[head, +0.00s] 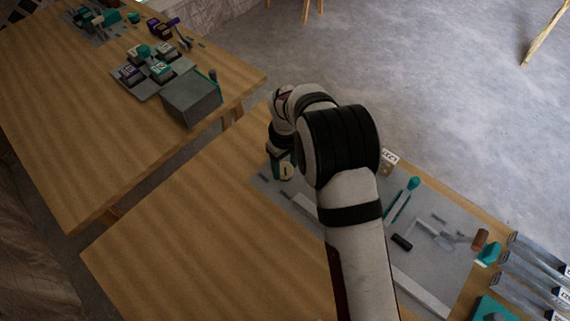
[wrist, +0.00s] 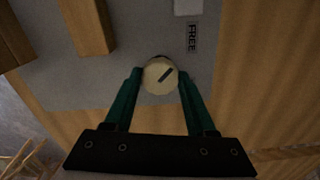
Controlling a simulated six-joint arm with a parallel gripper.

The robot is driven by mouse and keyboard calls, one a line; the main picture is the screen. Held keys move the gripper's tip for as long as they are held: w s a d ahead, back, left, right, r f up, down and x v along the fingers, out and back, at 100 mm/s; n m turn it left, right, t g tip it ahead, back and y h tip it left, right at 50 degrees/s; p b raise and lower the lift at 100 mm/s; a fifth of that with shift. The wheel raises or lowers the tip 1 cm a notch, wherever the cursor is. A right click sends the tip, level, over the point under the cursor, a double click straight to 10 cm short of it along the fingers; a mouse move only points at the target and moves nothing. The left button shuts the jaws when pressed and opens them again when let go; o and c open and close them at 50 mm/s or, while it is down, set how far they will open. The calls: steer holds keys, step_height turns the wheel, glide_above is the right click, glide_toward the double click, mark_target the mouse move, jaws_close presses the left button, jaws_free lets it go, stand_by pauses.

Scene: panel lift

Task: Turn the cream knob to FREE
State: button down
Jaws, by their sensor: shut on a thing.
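The cream knob (wrist: 159,76) is round with a dark pointer line on its face, seen in the wrist view. The line runs diagonally, with its upper end towards the upper right. The FREE label (wrist: 192,37) is printed on the grey panel (wrist: 140,45) to the upper right of the knob. My gripper (wrist: 159,80) is shut on the knob, a green finger on either side.
Two wooden blocks (wrist: 87,25) stand at the upper left in the wrist view. In the head view the panel (head: 440,265) carries a teal-knobbed lever (head: 413,184) and other fittings. A second table (head: 75,110) holds a grey box (head: 192,98). The near table's left part is bare.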

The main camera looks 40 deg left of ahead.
mark_target(285, 168)
stand_by(0.3)
steer(key=shift+c, duration=1.2)
jaws_free()
step_height(285, 168, up, 16)
